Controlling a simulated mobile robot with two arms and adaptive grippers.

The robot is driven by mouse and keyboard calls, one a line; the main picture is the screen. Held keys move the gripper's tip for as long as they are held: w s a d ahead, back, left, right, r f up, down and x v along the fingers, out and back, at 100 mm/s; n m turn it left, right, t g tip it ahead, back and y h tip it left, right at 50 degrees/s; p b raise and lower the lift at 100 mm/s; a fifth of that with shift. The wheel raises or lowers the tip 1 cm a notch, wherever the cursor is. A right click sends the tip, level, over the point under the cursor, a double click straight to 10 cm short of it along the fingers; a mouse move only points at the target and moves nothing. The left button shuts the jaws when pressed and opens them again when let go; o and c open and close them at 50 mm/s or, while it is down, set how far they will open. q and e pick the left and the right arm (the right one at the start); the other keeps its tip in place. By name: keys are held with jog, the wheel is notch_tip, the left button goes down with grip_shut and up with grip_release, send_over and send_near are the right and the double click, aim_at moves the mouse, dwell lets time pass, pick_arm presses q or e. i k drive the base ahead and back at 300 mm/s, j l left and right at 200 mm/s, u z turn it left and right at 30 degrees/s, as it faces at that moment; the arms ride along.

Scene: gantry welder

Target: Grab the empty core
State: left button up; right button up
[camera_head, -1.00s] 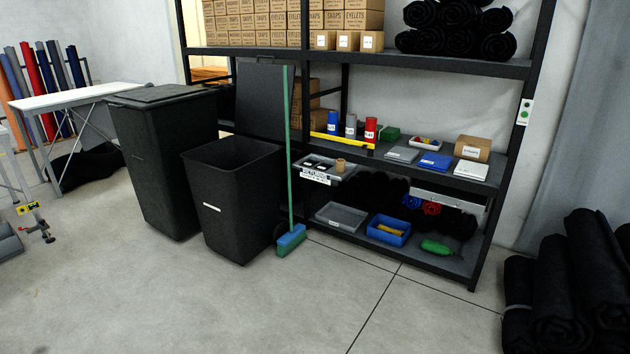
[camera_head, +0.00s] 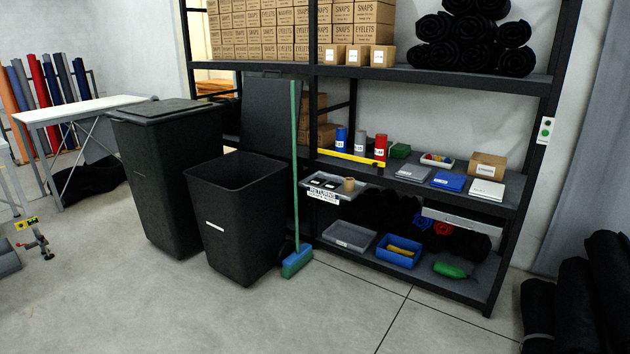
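A small tan cardboard tube (camera_head: 349,184), which looks like the empty core, stands at the right end of a grey tray (camera_head: 332,194). The tray carries a white label and sits at the front of the shelf, next to the broom. Dark openings or small dark items show in the tray left of the tube. Neither of my grippers is in view, and nothing touches the tube.
Two black bins (camera_head: 236,222) and a green broom (camera_head: 297,262) stand left of the black shelf rack (camera_head: 430,75). A white table (camera_head: 80,108) is at the left. The floor in front is clear.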

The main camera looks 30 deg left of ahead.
aim_at(349, 182)
jog(key=i+j+u, duration=0.15)
jog(key=i+j, duration=0.8)
jog(key=j, duration=0.2)
jog(key=i+j+u, duration=0.15)
jog(key=i+j, duration=0.85)
jog(key=i+j+u, duration=0.2)
jog(key=i+j, duration=0.75)
jog(key=i, duration=0.1)
